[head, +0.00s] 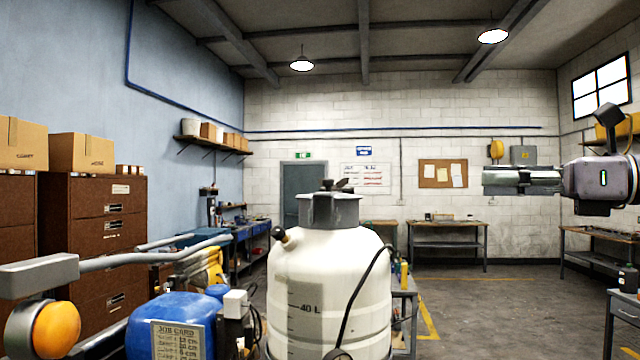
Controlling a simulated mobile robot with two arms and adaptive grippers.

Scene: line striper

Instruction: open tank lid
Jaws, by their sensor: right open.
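The white tank (328,285) with a "40 L" mark stands upright in the lower middle of the head view. Its grey lid (329,209) sits on the neck at the top, with a dark clamp-like piece on it; it looks closed. A black hose runs down the tank's right side. My right gripper (487,181) reaches in from the right edge, its fingers pointing left. It is open and empty, well to the right of the lid and a little higher in the picture. My left gripper is not in view.
A grey handlebar (150,258) with an orange knob lies at left. A blue engine part (172,325) with a job card sits beside the tank. Brown cabinets (95,235) stand at left, workbenches (447,243) at the back.

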